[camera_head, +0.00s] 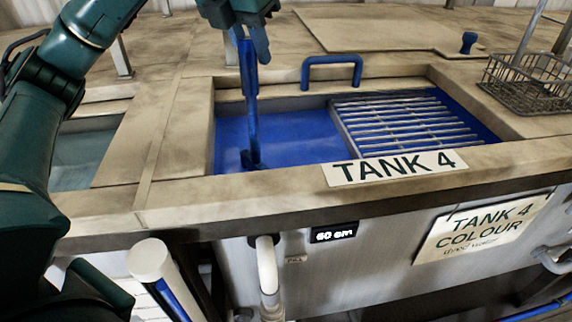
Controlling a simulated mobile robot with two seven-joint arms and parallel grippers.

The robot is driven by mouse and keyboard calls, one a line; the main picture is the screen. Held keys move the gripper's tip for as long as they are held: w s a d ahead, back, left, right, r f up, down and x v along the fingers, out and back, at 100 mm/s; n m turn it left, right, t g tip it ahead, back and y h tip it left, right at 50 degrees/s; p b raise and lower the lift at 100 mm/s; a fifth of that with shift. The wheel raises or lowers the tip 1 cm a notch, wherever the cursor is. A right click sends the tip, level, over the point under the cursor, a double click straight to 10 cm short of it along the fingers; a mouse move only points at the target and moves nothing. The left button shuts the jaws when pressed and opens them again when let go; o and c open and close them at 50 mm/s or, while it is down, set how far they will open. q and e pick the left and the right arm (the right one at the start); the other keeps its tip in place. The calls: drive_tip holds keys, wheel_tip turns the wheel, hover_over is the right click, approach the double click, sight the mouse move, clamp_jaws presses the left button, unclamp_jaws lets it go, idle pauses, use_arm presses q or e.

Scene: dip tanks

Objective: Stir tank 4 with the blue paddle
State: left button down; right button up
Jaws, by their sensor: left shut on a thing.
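Tank 4 (490,160) is open at the centre, filled with blue liquid (300,137) on its left side. A white "TANK 4" label is on its front rim. My left gripper (245,32) is above the back left of the tank, shut on the blue paddle (250,90). The paddle hangs nearly upright, and its lower end is at the blue liquid near the tank's front left. I cannot tell how deep the end is. The top of the gripper is cut off by the picture's edge. My right gripper is not in view.
A metal grate (405,122) covers the tank's right part. A blue handle (332,70) stands at the back rim. A wire basket (530,84) sits at the right. Another tank (80,150) opens at the left. A pipe (268,270) stands in front.

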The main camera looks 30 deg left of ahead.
sight(253, 53)
use_arm(q)
drive_tip(key=s+d, duration=0.2)
drive_tip(key=s, duration=0.1)
drive_tip(key=shift+d, duration=0.15)
drive_tip(key=w+d+p, duration=0.2)
drive_tip(key=w+p, duration=0.1)
drive_tip(key=w, duration=0.4)
drive_tip(key=shift+w+d, duration=0.25)
drive_tip(key=shift+d, duration=0.05)
